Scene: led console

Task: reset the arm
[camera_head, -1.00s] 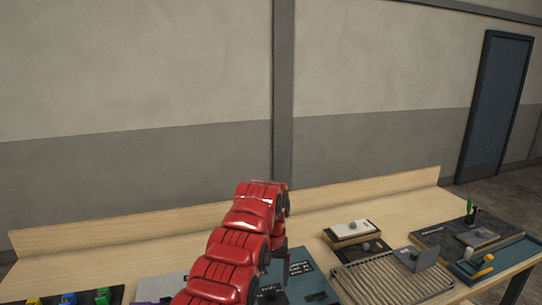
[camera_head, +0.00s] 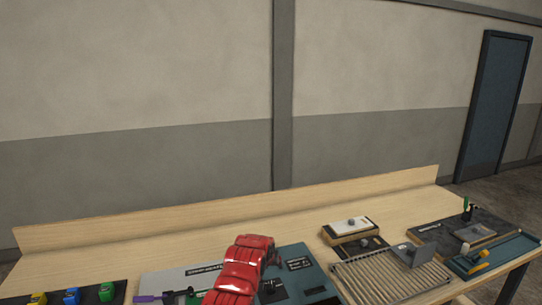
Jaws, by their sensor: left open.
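My left arm, red and segmented, comes up from the bottom edge in the head view. My left gripper (camera_head: 271,258) is at its far end, small and dark, open, over the teal and grey console panel (camera_head: 205,275). Nothing shows between its fingers, though the red arm partly hides it. My right gripper is out of view. The panel lies on the wooden workbench (camera_head: 130,233), and the arm covers its middle.
A dark mat at the left holds a yellow, a blue (camera_head: 72,296) and a green item. A purple-handled tool (camera_head: 152,297) lies near the front. To the right are a ribbed rack (camera_head: 385,278), a box with a white top (camera_head: 350,226) and a dark tool tray (camera_head: 455,233). The bench's back strip is clear.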

